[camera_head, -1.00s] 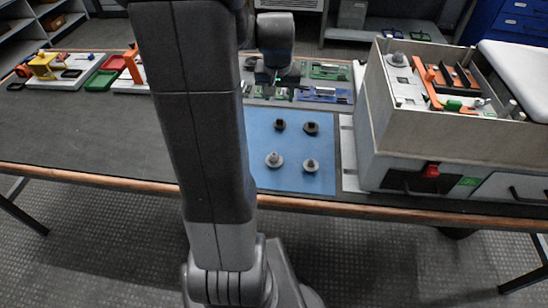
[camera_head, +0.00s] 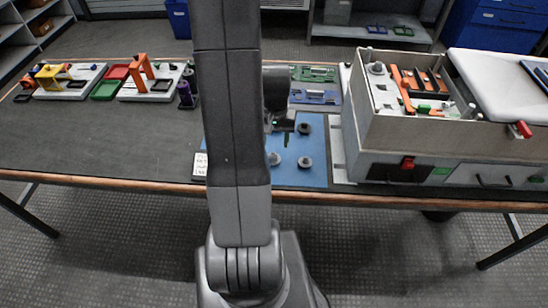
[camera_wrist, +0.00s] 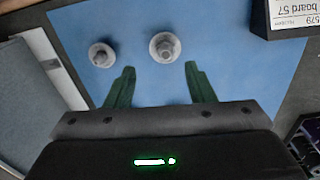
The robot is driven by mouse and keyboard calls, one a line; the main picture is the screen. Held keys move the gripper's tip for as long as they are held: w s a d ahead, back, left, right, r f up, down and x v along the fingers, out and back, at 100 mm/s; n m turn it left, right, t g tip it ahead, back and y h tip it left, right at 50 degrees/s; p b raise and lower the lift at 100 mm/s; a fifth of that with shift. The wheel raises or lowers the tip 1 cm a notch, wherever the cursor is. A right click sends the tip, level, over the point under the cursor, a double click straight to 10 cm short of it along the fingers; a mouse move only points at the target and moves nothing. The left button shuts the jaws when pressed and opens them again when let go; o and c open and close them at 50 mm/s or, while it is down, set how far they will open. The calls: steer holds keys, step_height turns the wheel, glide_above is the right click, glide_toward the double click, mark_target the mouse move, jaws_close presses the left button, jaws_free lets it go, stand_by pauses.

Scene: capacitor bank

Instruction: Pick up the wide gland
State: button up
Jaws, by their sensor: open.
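Pale grey glands with round flanges stand upright on a blue mat (camera_head: 315,178). The one that looks wider (camera_wrist: 166,46) is right of centre in the wrist view; in the head view it is the near left one (camera_head: 274,159), partly behind my arm. A narrower pale gland (camera_wrist: 101,54) stands to its left in the wrist view and to its right in the head view (camera_head: 305,162). My gripper (camera_wrist: 159,68) is open and empty. Its green fingers point toward the wider gland, which shows just beyond and between the tips. Contact is not visible.
A darker gland (camera_head: 304,128) stands farther back on the mat. A white label block (camera_wrist: 286,14) sits at the mat's corner. A grey box with parts (camera_head: 400,120) stands right of the mat. Green and blue boards (camera_head: 314,97) lie behind it.

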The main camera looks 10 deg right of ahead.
mark_target(273, 154)
step_height(273, 154, down, 3)
steer(key=shift+f, duration=0.15)
steer(key=shift+w+a+f, duration=0.1)
steer(key=shift+w+f, duration=0.05)
steer(key=shift+f, duration=0.7)
steer(key=shift+w+a+f, duration=0.1)
steer(key=shift+f, duration=0.8)
steer(key=shift+w+a+f, duration=0.1)
steer(key=shift+w+f, duration=0.05)
steer(key=shift+f, duration=0.7)
steer(key=c, duration=0.6)
